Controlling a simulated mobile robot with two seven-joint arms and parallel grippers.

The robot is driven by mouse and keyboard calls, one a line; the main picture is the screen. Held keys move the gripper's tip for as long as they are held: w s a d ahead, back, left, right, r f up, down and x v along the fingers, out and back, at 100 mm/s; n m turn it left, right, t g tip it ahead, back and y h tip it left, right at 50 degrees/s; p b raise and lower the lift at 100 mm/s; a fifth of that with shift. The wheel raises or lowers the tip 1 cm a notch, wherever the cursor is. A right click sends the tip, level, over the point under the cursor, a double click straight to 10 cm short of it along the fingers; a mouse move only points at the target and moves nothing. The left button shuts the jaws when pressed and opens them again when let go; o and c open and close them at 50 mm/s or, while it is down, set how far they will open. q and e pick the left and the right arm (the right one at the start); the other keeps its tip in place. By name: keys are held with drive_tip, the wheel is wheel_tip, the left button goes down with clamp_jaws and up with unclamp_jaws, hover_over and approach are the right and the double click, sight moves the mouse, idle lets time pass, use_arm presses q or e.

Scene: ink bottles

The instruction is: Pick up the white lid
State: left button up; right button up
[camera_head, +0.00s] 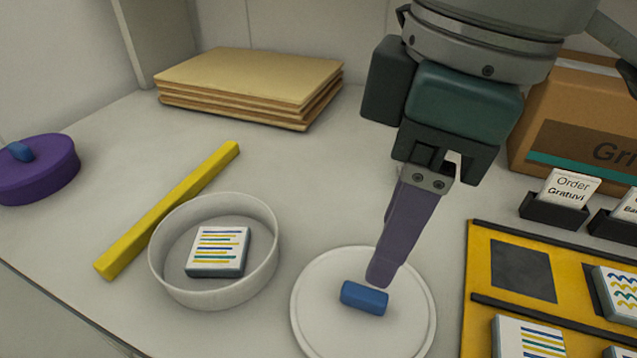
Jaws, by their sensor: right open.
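The white lid (331,323) is a flat round disc with a blue block-shaped handle (364,298) on top, lying on the table at the bottom middle. My right gripper (381,280) comes down from the top right, its purple finger pointing at the lid. The fingertip is just behind and beside the blue handle in the picture; I cannot tell whether it touches. Only one finger shows clearly, and the other is hidden behind it. The gripper is open, and the handle is not held. My left gripper is not in view.
A white round container (160,273) with a small printed block (218,250) stands left of the lid. A yellow bar (170,208) lies behind it. A purple lid (40,175) sits far left, stacked boards (245,80) at the back, a yellow tray (481,265) and a cardboard box (575,85) right.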

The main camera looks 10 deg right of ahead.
sight(366, 293)
drive_tip(key=f, duration=0.2)
drive_tip(key=f+b, duration=0.1)
drive_tip(key=f, duration=0.2)
drive_tip(key=a+f+b, duration=0.1)
drive_tip(key=f, duration=0.2)
drive_tip(key=shift+w+f, duration=0.2)
clamp_jaws()
